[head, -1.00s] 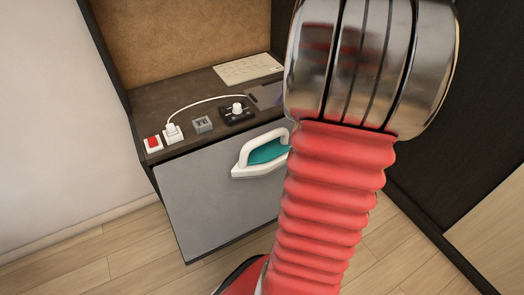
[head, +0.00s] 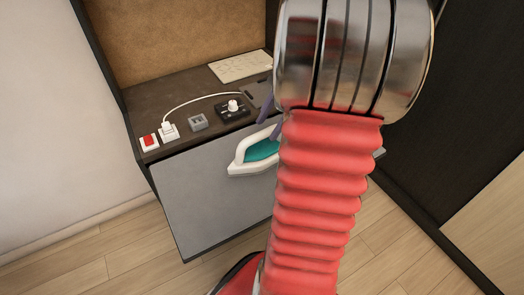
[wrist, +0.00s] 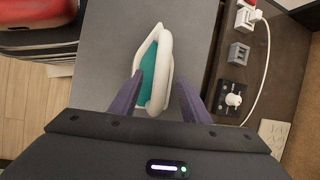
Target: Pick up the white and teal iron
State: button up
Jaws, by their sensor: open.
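The white and teal iron (head: 260,151) rests against the grey panel beside the dark counter, its right end hidden behind my arm in the head view. In the wrist view the iron (wrist: 166,62) lies lengthwise ahead of my gripper (wrist: 160,80). My gripper is open, with one purple finger on each side of the iron's near part. I cannot tell how far the fingertips are from its surface. In the head view part of my gripper (head: 268,114) shows just above the iron, mostly hidden behind my arm.
The dark counter (head: 180,90) holds a red switch (head: 149,141), a white plug (head: 168,132) with a cord, a grey block (head: 197,122), a black box with a white knob (head: 233,107) and a pale keyboard-like slab (head: 240,66). The grey panel (head: 205,190) is otherwise bare.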

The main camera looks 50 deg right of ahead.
aim_at(264, 132)
dwell(0.3)
jog(key=shift+x, duration=2.6)
jog(key=shift+w+a+r, duration=0.1)
jog(key=shift+c, duration=0.4)
grip_shut()
